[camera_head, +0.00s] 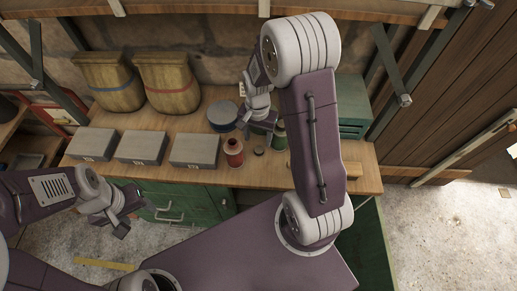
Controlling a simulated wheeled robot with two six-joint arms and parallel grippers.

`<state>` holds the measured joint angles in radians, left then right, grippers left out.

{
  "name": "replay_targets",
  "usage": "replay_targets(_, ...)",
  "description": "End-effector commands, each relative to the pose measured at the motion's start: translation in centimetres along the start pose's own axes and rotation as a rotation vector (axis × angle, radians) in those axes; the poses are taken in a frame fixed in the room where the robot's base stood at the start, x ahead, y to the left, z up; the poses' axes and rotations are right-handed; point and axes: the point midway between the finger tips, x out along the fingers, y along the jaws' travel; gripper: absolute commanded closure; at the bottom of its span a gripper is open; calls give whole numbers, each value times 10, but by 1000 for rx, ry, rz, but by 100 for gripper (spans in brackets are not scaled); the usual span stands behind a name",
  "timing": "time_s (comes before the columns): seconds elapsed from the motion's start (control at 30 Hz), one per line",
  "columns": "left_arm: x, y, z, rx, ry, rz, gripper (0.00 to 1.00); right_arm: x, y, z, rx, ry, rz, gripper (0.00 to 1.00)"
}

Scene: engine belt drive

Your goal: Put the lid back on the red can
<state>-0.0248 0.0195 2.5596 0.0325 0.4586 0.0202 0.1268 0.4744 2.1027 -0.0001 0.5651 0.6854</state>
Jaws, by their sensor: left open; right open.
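The red can (234,152) stands upright on the wooden workbench (262,178), near its front edge. A small dark round piece (258,151), which looks like the lid, lies on the bench just right of the can. My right gripper (257,127) is open above the bench, behind the can and the round piece, with nothing visible between its fingers. My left gripper (128,212) is open and empty in front of the bench, at the lower left, well away from the can.
A blue round tin (222,114) stands behind the can. Green containers (280,138) stand to the right, partly hidden by my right arm. Three grey boxes (195,151) line the bench's left half. Two sacks (168,83) stand at the back wall.

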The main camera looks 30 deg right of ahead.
Motion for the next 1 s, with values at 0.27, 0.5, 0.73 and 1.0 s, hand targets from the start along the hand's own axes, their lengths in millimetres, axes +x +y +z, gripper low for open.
replay_targets(0.27,0,0,0,0,0,0,43,1,0,0,0,0,0,42)
replay_targets(0.5,-4,0,0,0,0,0,43,36,6,1,0,-4,3,42)
replay_targets(0.73,-3,0,0,0,0,0,43,53,4,0,-1,0,0,42)
replay_targets(1.0,-3,0,0,0,0,0,43,52,4,0,0,1,-1,42)
